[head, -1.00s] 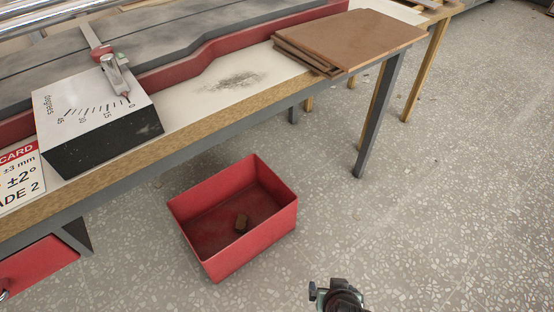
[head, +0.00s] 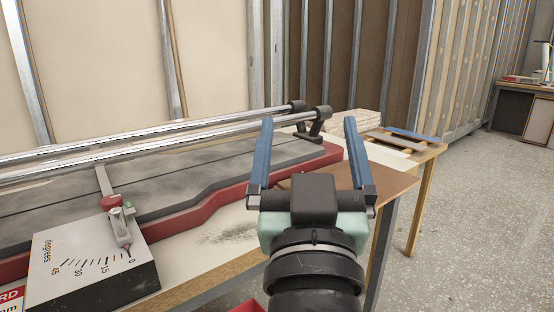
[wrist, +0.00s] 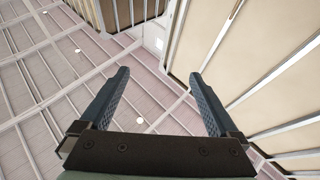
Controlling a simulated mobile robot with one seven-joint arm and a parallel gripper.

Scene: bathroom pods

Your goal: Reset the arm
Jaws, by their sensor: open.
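My gripper (head: 309,155) is raised in front of the head camera, in the middle of the head view. Its two blue fingers point up and stand wide apart, with nothing between them. The wrist view also shows my gripper (wrist: 160,98) open and empty. Beyond the fingers there, the wrist camera sees a ceiling (wrist: 55,75) with beams and small round lights, and wall framing (wrist: 235,60).
A workbench carries a red-edged cutting machine (head: 200,215) with metal rails and an angle-scale block (head: 90,265). Brown boards (head: 395,183) lie at its right end, partly behind my gripper. A red bin (head: 250,306) barely shows below. Open floor (head: 470,220) lies to the right.

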